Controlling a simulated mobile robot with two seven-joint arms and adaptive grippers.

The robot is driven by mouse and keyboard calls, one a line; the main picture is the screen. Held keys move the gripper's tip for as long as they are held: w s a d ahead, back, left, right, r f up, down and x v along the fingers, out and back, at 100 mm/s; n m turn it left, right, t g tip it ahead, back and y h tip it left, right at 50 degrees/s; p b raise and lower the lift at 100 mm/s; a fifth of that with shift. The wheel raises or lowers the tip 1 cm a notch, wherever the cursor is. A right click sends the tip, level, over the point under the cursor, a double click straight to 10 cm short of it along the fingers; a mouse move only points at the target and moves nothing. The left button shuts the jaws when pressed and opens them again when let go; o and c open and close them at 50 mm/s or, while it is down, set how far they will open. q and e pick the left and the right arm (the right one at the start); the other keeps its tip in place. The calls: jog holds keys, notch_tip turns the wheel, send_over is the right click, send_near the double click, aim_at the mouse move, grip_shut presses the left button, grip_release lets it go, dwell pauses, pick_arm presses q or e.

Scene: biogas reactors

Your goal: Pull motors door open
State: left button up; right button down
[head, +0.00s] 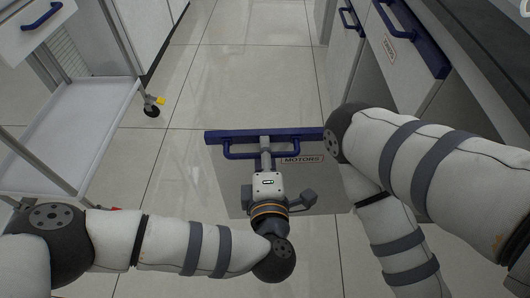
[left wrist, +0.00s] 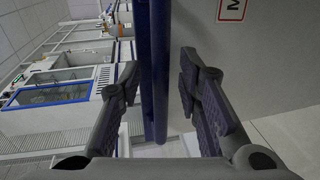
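The motors door is a grey panel (head: 315,198) with a dark blue top edge, a blue bar handle (head: 232,154) and a "MOTORS" label (head: 302,159). In the head view it stands out into the aisle, roughly square to the cabinet row at the right. My left gripper (head: 265,150) reaches the handle's middle. In the left wrist view its two open fingers are on either side of the blue handle (left wrist: 160,90), with gaps visible. My right arm crosses in front of the door's right end and hides it; its gripper is out of view.
A cabinet with another blue-edged door (head: 408,35) and a dark countertop (head: 480,45) runs along the right. A white wheeled cart (head: 75,125) stands at the left, with a blue-handled drawer above it. The tiled floor (head: 250,70) beyond the door is clear.

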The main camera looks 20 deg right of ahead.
pick_arm(q)
jog(key=v, duration=1.2)
